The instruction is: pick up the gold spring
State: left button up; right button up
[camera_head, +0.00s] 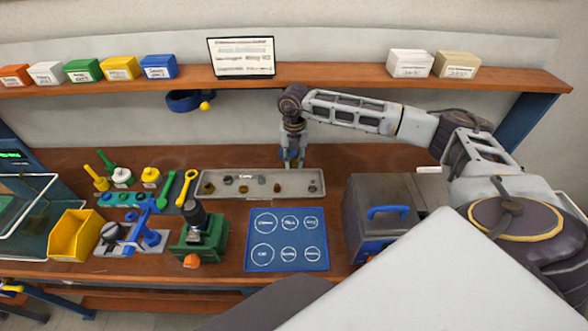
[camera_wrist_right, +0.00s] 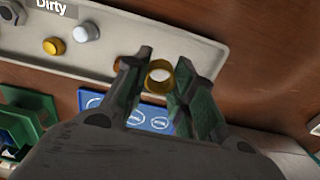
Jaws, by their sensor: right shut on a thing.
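The gold spring (camera_wrist_right: 160,74) shows in the right wrist view as a short gold ring between the fingertips of my right gripper (camera_wrist_right: 155,82). The gripper is shut on it. In the head view my right gripper (camera_head: 292,160) points down at the back edge of the long grey parts tray (camera_head: 297,180), and the spring cannot be made out there. The tray, labelled "Dirty" in the wrist view, holds several other small parts, among them a brass one (camera_wrist_right: 54,46) and a silver one (camera_wrist_right: 86,32). My left gripper is not in view.
A blue mat (camera_head: 288,261) with white outlines lies in front of the tray. A green fixture (camera_head: 196,242) stands left of it and a grey machine with a blue handle (camera_head: 362,188) right of it. Tools and a yellow bin (camera_head: 73,238) are at left. A shelf (camera_head: 330,77) runs overhead.

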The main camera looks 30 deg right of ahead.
jog(key=shift+r, duration=0.95)
jog(key=shift+s, duration=0.1)
